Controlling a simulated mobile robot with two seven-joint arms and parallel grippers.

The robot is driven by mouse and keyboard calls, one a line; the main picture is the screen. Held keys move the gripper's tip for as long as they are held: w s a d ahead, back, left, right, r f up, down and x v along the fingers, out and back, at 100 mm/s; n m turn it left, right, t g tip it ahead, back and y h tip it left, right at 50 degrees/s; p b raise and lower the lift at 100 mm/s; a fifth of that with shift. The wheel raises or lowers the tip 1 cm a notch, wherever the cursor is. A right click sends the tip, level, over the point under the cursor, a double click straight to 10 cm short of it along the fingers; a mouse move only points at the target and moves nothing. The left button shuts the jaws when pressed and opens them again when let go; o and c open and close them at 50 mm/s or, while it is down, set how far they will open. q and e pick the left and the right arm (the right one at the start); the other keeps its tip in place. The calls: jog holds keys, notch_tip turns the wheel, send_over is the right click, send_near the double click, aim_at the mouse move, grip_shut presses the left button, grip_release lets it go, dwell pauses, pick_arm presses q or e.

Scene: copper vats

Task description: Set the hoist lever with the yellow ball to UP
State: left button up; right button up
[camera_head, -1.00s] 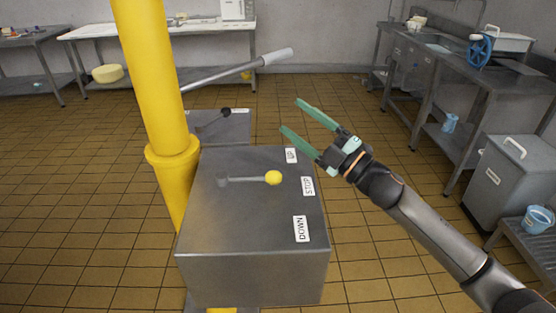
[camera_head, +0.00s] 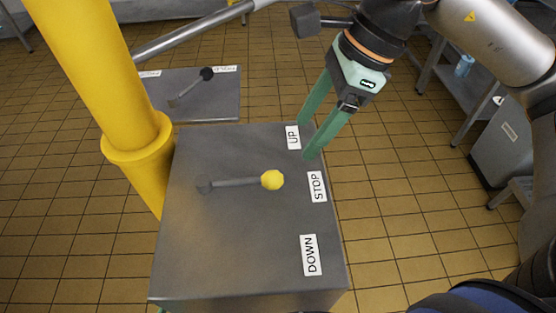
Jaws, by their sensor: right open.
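The hoist lever (camera_head: 236,182) lies on top of a grey metal box (camera_head: 220,240), with its pivot at the left and a yellow ball (camera_head: 272,180) at its right end. The ball points toward the STOP label (camera_head: 317,187). The UP label (camera_head: 293,137) is farther back and the DOWN label (camera_head: 310,255) is nearer. My right gripper (camera_head: 308,140) is open and empty, with its green fingers pointing down by the UP label, behind and to the right of the ball, apart from it. My left gripper is not in view.
A thick yellow post (camera_head: 100,80) stands left of the box. Behind is a second grey box (camera_head: 215,95) with a black-knobbed lever (camera_head: 206,74). A metal bar (camera_head: 190,32) slants above it. A grey cabinet (camera_head: 507,135) stands at the right. Tiled floor lies around.

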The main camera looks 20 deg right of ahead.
aim_at(278, 174)
jog(key=x, duration=1.1)
jog(key=shift+s+a+f, duration=0.1)
jog(key=shift+a+f, duration=0.15)
jog(key=shift+f, duration=0.1)
jog(key=shift+c, duration=0.3)
grip_shut()
dwell(0.5)
